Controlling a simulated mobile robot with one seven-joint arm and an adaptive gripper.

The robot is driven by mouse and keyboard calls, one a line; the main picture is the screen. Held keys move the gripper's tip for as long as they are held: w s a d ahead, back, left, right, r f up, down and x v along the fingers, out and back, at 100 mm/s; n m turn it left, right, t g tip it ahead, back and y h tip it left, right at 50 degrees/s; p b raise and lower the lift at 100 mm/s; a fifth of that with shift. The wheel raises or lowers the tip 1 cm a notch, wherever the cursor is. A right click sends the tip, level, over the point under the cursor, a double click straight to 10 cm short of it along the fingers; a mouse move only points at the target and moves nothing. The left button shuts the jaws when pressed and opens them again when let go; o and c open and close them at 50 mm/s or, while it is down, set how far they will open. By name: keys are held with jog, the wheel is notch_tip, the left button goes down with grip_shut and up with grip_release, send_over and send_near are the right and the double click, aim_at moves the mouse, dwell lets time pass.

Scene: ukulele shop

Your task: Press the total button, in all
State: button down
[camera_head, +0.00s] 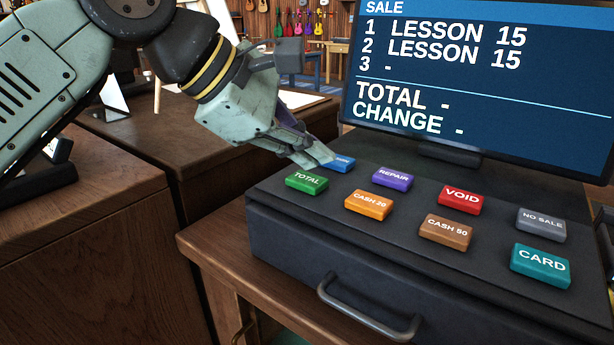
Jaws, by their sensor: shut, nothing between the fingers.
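The green TOTAL button (307,181) is at the front left of the dark cash register (290,227). My gripper (322,160) is shut and empty, its fingertips pointing down at the blue button (342,163) just behind TOTAL. The fingers hide the left part of the blue button and its label. I cannot tell whether the fingertips touch it. The screen (480,80) reads SALE, with LESSON 15 on lines 1 and 2, a dash on line 3, and dashes for TOTAL and CHANGE.
Other buttons are purple REPAIR (392,179), orange CASH 20 (368,205), red VOID (461,200), brown CASH 50 (446,232), grey NO SALE (541,225) and teal CARD (540,266). A drawer handle (365,312) juts from the front. A wooden counter (80,230) stands left.

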aim_at(309, 181)
jog(key=shift+f, duration=0.15)
jog(key=shift+f+b, duration=0.3)
jog(key=shift+f+b, duration=0.4)
jog(key=shift+f, duration=0.05)
dwell(0.8)
jog(key=shift+r, duration=0.1)
jog(key=shift+r+p, duration=0.75)
jog(key=shift+r, duration=0.05)
jog(key=shift+r+p, duration=2)
jog(key=shift+r, duration=0.5)
